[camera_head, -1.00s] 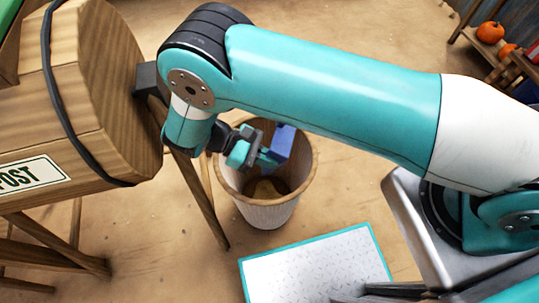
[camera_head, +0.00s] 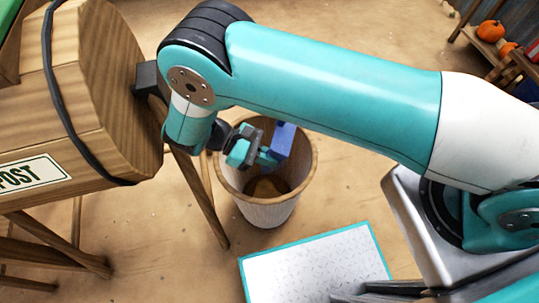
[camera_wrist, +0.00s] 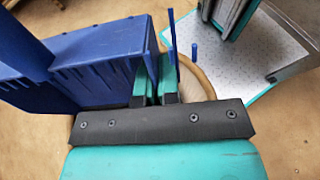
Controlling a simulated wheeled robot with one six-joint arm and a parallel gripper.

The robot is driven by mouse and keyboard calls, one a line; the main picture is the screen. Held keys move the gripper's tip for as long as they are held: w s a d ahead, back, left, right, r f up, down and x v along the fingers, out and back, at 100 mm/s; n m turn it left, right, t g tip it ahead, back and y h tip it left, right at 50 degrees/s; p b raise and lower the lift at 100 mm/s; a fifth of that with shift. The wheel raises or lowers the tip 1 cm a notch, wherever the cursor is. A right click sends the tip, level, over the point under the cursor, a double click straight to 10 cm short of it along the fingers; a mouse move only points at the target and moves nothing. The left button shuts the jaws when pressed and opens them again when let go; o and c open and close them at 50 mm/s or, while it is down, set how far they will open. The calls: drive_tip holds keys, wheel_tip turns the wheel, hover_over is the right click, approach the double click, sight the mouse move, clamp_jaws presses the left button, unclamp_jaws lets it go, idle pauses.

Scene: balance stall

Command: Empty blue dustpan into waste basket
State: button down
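The blue dustpan (camera_head: 281,145) is over the mouth of the wooden waste basket (camera_head: 268,213), tilted steeply. In the wrist view the dustpan (camera_wrist: 90,60) fills the left side, beside my fingers. My gripper (camera_head: 266,158) is at the dustpan, just above the basket's opening. In the wrist view its two teal fingers (camera_wrist: 156,88) are close together with a narrow blue part between them, so it is shut on the dustpan. Some brown matter (camera_head: 265,188) shows low inside the basket. The dustpan's inner face is mostly hidden.
A wooden post-like body on legs (camera_head: 75,95) with a "POST" label stands left of the basket. A white plate with a teal edge (camera_head: 315,268) lies in front of the basket. Pumpkins (camera_head: 490,31) sit on a shelf at the far right. Floor behind the basket looks clear.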

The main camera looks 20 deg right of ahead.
sight(275, 151)
wheel_tip(275, 151, up, 3)
drive_tip(key=t+y+p, duration=0.1)
drive_tip(key=p, duration=0.3)
drive_tip(key=shift+r+y, duration=0.1)
drive_tip(key=shift+y, duration=0.3)
wheel_tip(275, 151, up, 3)
drive_tip(key=t+y+p, duration=0.2)
drive_tip(key=y+p, duration=0.1)
drive_tip(key=p, duration=0.4)
wheel_tip(275, 151, up, 2)
drive_tip(key=t+y+p, duration=0.1)
drive_tip(key=y+p, duration=0.2)
drive_tip(key=p, duration=0.1)
drive_tip(key=shift+r+t+y, duration=0.2)
drive_tip(key=shift+t+y, duration=0.2)
drive_tip(key=shift+s+r+t+y+p, duration=0.1)
drive_tip(key=shift+r+t+y+p, duration=0.45)
drive_tip(key=shift+y+p, duration=0.3)
drive_tip(key=shift+r+t+y, duration=0.2)
drive_tip(key=shift+t+y, duration=0.05)
drive_tip(key=shift+y, duration=0.2)
